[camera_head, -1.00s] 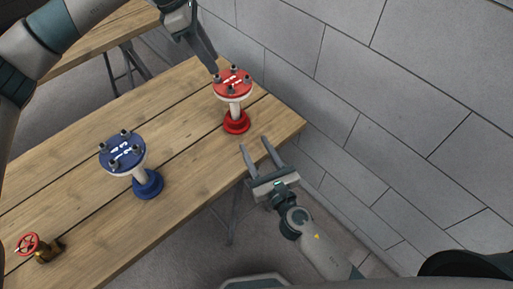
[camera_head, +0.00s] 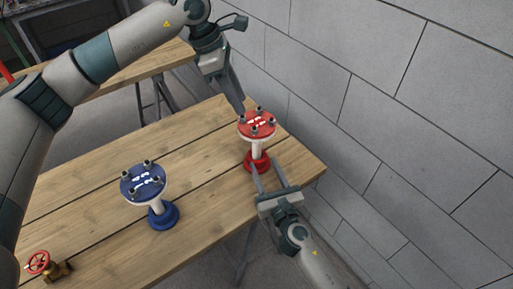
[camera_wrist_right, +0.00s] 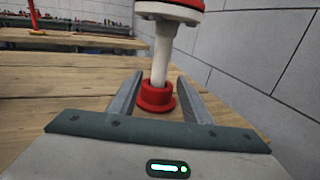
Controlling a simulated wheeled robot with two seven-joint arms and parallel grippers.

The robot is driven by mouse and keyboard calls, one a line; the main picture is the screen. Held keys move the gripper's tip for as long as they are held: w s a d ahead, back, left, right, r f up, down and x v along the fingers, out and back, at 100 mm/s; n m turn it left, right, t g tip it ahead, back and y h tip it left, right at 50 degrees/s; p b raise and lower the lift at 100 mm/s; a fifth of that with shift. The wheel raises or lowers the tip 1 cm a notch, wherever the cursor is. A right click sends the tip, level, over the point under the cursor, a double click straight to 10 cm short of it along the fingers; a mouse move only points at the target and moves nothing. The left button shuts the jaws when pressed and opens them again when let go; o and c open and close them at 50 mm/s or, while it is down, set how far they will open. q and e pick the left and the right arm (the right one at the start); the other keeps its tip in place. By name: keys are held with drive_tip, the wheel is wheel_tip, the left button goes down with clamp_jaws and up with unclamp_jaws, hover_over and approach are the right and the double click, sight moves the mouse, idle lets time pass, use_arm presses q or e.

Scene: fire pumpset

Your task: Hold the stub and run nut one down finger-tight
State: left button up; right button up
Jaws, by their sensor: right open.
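The red-topped stub (camera_head: 257,145) stands upright on the bench, with a white pipe, a red foot and several dark nuts or bolt ends on its red flange (camera_head: 257,124). In the right wrist view its red foot (camera_wrist_right: 157,97) and white pipe show between the fingers. My right gripper (camera_head: 264,163) is open, low beside the stub, its fingers reaching toward the foot and not closed on it. My left gripper (camera_head: 239,108) points down at the flange's left rim. Its fingers overlap in view, so its opening and any contact are unclear.
A blue-topped stub (camera_head: 148,196) stands to the left on the wooden bench (camera_head: 205,185). A brass valve with a red handwheel (camera_head: 40,264) lies at the bench's lower left. A grey block wall (camera_head: 390,110) rises close on the right. Another bench (camera_head: 160,62) stands behind.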

sight(258, 152)
drive_tip(key=x, duration=0.9)
clamp_jaws()
idle(0.4)
